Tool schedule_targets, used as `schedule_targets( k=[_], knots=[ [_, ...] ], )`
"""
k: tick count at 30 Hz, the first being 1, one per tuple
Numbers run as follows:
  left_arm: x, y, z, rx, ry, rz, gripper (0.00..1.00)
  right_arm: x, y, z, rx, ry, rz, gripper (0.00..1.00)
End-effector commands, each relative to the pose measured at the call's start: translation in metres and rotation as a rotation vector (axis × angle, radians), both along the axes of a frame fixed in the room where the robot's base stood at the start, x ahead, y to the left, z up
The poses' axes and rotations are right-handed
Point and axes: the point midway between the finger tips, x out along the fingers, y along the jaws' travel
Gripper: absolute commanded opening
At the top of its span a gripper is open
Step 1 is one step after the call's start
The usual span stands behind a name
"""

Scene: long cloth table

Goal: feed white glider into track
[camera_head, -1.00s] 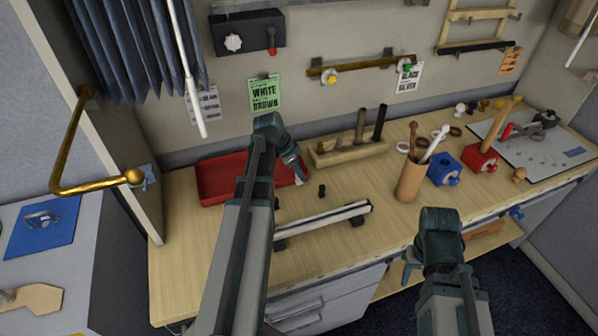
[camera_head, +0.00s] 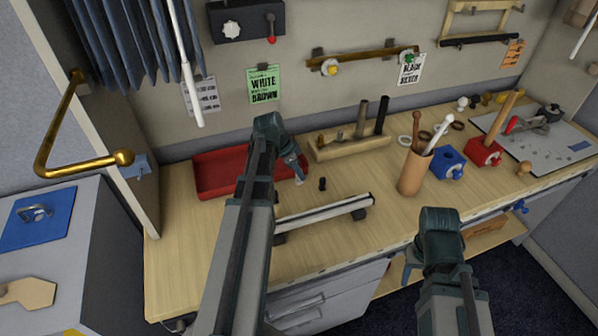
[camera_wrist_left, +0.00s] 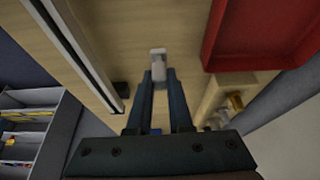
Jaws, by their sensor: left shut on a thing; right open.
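My left gripper (camera_head: 299,172) is over the table, between the red tray and the track. In the left wrist view it is shut on the white glider (camera_wrist_left: 158,61), a small pale piece held at the fingertips. The track (camera_head: 325,213) is a pale rail with a dark slot, raised on black feet near the table's front. In the left wrist view the track (camera_wrist_left: 82,52) runs to the left of the fingers, apart from the glider. My right gripper (camera_head: 409,264) is open and low at the table's front edge; its fingers are mostly hidden by its wrist.
A red tray (camera_head: 222,174) lies behind my left arm. A small black piece (camera_head: 322,184) stands near the left gripper. A wooden holder with upright pegs (camera_head: 350,146) stands behind. A tan cup of sticks (camera_head: 414,174) and blue and red blocks are to the right.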

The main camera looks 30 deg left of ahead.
Motion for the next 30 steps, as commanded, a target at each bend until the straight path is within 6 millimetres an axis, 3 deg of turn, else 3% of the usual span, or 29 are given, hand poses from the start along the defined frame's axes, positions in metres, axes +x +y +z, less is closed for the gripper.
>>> schedule_targets(
  k=[30],
  knots=[
    [0.0,0.0,-0.051,0.0,0.0,0.0,0.0,0.0,0.0,-0.051,0.0,0.0,0.0,0.53]
  ],
)
